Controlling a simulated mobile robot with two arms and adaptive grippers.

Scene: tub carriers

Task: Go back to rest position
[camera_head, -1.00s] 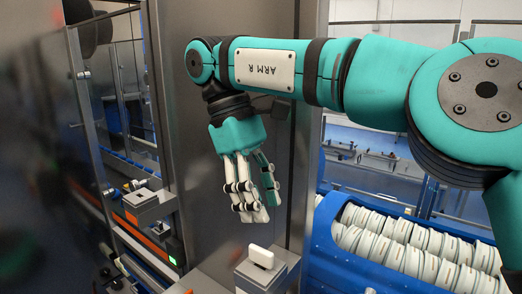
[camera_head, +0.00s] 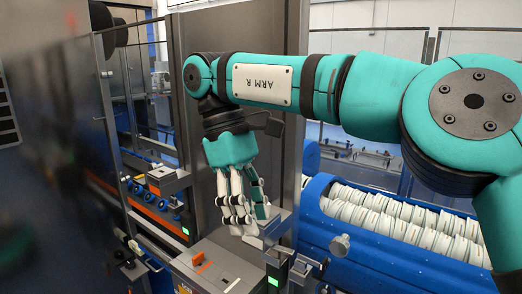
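My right arm comes in from the right and reaches across the view. Its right gripper (camera_head: 245,218) hangs at the arm's end with its white and teal fingers pointing down. No object shows in its fingers, but from this angle I cannot tell whether they are open or shut. The fingers overlap a grey block (camera_head: 276,226) in the picture; whether they touch it is unclear. My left gripper is not in view.
A blue carrier (camera_head: 385,246) with rows of white discs (camera_head: 390,214) stands at the right. A grey fixture (camera_head: 218,272) with orange parts is below the gripper. A tall metal column (camera_head: 284,180) stands behind it. A dark panel (camera_head: 50,120) fills the left.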

